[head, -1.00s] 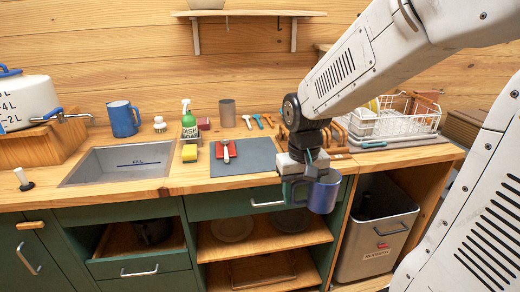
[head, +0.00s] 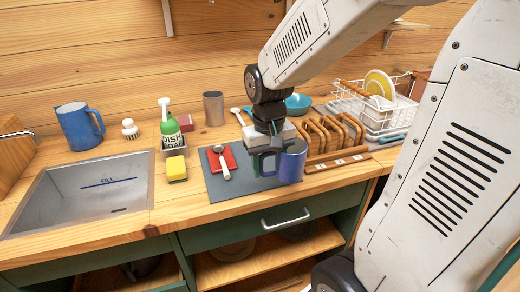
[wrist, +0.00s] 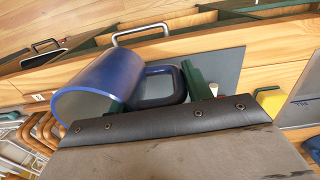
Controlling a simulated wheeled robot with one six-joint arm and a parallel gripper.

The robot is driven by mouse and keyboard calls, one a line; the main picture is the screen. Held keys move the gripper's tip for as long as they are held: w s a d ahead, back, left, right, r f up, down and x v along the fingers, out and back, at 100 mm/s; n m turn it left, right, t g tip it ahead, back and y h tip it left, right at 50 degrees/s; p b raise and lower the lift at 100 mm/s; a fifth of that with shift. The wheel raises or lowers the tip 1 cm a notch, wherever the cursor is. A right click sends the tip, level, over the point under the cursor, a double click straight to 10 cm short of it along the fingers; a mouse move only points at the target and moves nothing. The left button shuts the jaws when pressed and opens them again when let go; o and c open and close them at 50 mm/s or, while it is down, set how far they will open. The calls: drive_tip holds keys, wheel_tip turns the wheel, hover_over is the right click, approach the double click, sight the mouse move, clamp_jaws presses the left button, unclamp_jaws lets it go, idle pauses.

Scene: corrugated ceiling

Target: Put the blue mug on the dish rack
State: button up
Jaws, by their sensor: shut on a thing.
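The blue mug (head: 291,163) is in my gripper (head: 264,160), above the right part of the grey mat in the head view. In the wrist view the mug (wrist: 98,88) lies sideways with its open end toward the lower left. My gripper (wrist: 155,92) is shut on its handle. The dish rack (head: 372,122), a white wire basket, stands at the back right in the head view, apart from the mug. It holds plates, one with a yellow rim.
A wooden slotted rack (head: 330,142) stands between the mug and the dish rack. A teal bowl (head: 298,104) is behind it. The sink (head: 85,192) and a blue pitcher (head: 76,127) are at left.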

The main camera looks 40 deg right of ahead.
drive_tip(key=w+d, duration=0.1)
drive_tip(key=w, duration=0.3)
drive_tip(key=w+d+f, duration=0.1)
drive_tip(key=w+d, duration=0.1)
drive_tip(key=w, duration=0.3)
drive_tip(key=w+d, duration=0.2)
drive_tip(key=w, duration=0.3)
drive_tip(key=shift+d+f, duration=0.1)
drive_tip(key=shift+f, duration=0.15)
drive_tip(key=shift+w+d, duration=0.1)
drive_tip(key=shift+w, duration=0.05)
drive_tip(key=shift+f, duration=1.7)
drive_tip(key=shift+f, duration=0.2)
drive_tip(key=o, duration=1.4)
drive_tip(key=shift+c, duration=0.2)
drive_tip(key=shift+r, duration=0.15)
